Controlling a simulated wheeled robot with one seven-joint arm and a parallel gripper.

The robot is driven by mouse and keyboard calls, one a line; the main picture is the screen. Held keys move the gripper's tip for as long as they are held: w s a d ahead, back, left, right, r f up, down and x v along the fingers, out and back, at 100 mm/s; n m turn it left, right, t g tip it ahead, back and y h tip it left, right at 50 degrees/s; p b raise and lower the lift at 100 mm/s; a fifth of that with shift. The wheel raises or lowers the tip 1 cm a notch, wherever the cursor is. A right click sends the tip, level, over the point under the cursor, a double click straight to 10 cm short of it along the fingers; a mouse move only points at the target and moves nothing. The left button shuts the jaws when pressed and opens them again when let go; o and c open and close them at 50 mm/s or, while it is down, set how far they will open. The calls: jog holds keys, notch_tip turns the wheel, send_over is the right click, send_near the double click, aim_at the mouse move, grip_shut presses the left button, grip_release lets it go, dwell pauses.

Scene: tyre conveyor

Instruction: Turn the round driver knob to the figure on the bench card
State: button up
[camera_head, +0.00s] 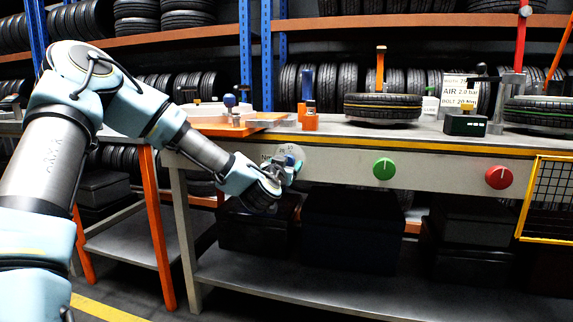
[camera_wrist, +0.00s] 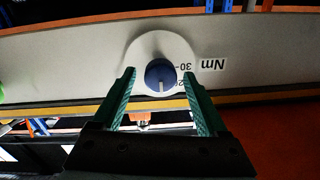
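The blue round driver knob (camera_wrist: 158,72) sits on a pale dial plate (camera_wrist: 147,43) on the bench front. Its white pointer line points toward the bottom of the wrist view. The printed 30 and another partly covered figure are beside it, upside down, with "Nm" to the right. My gripper (camera_wrist: 159,74) is open, with one teal finger on each side of the knob and gaps showing between. In the head view my gripper (camera_head: 284,175) is at the bench front and partly hides the knob. The bench card (camera_head: 458,89) stands at the back right; its bolt line seems to read 20 Nm.
A green button (camera_head: 384,168) and a red button (camera_head: 499,177) are on the bench front, right of my gripper. A yellow mesh guard (camera_head: 548,200) is at the far right. Tyres (camera_head: 383,106) and a small gauge box (camera_head: 465,125) stand on the bench top. Dark crates (camera_head: 350,228) fill the space below.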

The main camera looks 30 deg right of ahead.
grip_shut()
dwell(0.4)
jog(key=shift+n, duration=4.3)
jog(key=shift+o, duration=0.5)
grip_release()
